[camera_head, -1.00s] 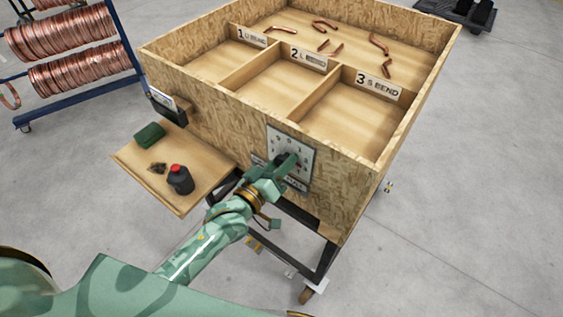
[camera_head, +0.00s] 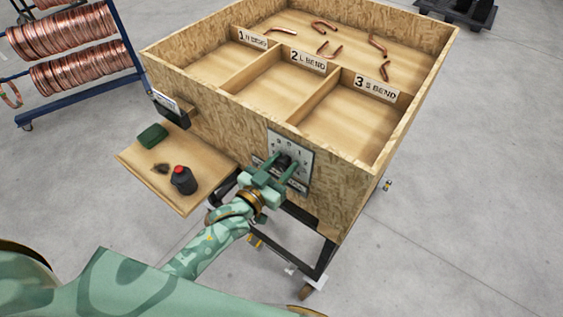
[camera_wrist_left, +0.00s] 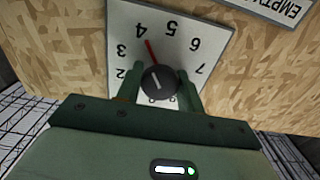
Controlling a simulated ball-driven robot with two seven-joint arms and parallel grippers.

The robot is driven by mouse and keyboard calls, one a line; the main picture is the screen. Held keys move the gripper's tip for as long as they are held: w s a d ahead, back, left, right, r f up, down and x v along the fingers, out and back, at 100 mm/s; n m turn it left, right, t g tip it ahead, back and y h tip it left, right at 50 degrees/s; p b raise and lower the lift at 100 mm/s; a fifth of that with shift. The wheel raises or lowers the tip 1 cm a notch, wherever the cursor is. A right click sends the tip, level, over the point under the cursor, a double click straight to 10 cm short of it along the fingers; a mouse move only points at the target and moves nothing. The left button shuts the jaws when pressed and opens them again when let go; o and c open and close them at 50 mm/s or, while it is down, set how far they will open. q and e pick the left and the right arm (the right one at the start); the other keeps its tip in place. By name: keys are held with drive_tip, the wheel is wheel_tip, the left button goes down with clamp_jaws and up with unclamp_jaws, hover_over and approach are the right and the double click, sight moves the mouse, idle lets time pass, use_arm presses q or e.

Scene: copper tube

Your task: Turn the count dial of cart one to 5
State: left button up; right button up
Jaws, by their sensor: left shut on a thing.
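The count dial is a white plate (camera_head: 303,152) with black numbers on the front of the wooden cart (camera_head: 225,118). Its dark round knob (camera_wrist_left: 158,82) sits at the plate's lower middle in the left wrist view. A red pointer (camera_wrist_left: 151,50) reaches up from the knob between 4 and 5, closer to 4. My left gripper (camera_head: 284,165) is shut on the knob, one green finger on each side, as the left wrist view also shows (camera_wrist_left: 160,76). The fingers and palm hide the dial's lower numbers. My right gripper is out of view.
A rack of copper coils (camera_head: 75,55) stands at far left. Floor at right is mostly clear.

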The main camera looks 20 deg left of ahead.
use_arm(q)
drive_tip(key=m, duration=0.3)
drive_tip(key=shift+m, duration=1.7)
drive_tip(key=o, duration=1)
drive_tip(key=shift+b+v, duration=0.65)
drive_tip(key=shift+v, duration=7.55)
